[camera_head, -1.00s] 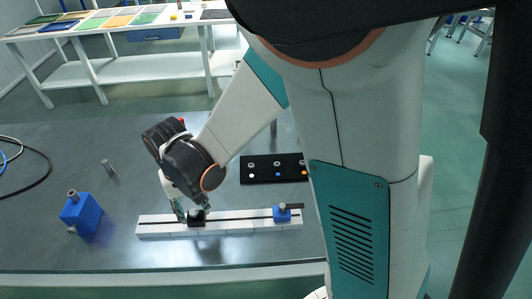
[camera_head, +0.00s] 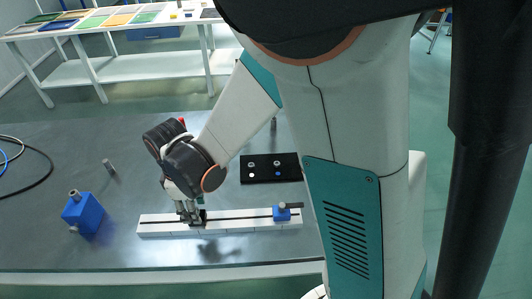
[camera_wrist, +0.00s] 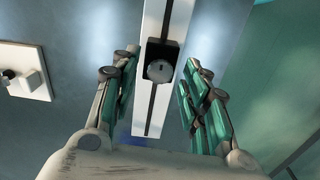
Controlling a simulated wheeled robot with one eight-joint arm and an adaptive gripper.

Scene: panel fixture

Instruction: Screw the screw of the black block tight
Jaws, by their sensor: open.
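The black block (camera_head: 200,222) sits on the left half of a white slotted rail (camera_head: 245,222) on the table. In the wrist view the black block (camera_wrist: 153,48) shows in the middle, on the rail (camera_wrist: 152,105). Its screw (camera_wrist: 160,70) shows a round, dark head with a small light mark. My gripper (camera_head: 190,219) is low over the block in the head view and partly covers it. In the wrist view my gripper (camera_wrist: 162,68) is open, one finger on each side of the screw with clear gaps. No contact shows.
A smaller blue block (camera_head: 282,213) with a knob sits near the rail's right end. A larger blue block (camera_head: 82,214) stands at left, with a small grey cylinder (camera_head: 109,167) behind it. A black panel (camera_head: 270,168) lies behind the rail. Cables (camera_head: 30,165) lie far left.

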